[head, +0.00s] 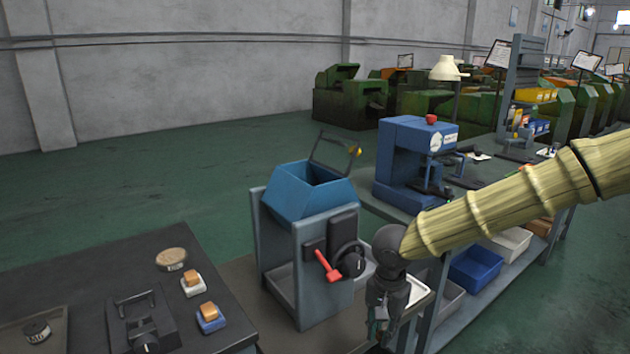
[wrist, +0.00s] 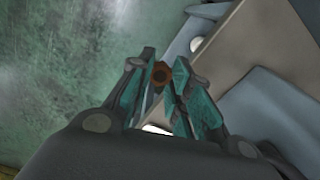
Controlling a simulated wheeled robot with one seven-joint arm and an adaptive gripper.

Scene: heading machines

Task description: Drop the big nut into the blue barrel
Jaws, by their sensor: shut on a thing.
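A brown hexagonal nut (wrist: 161,73) sits between the fingertips of my gripper (wrist: 163,83) in the wrist view. The fingers are shut on it. In the head view my gripper (head: 381,335) hangs down at the lower middle, to the right of and lower than the blue barrel; the nut cannot be made out there. The blue barrel (head: 300,201) is an open-topped, angular blue container in a grey stand, with a black wheel and red handle on its front. The inside bottom of the barrel is hidden.
The grey stand (head: 312,285) stands on a low table. A dark bench (head: 80,275) with a black fixture and small blocks is at the lower left. A blue machine (head: 405,160) stands behind on a long bench. Green floor is clear at left.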

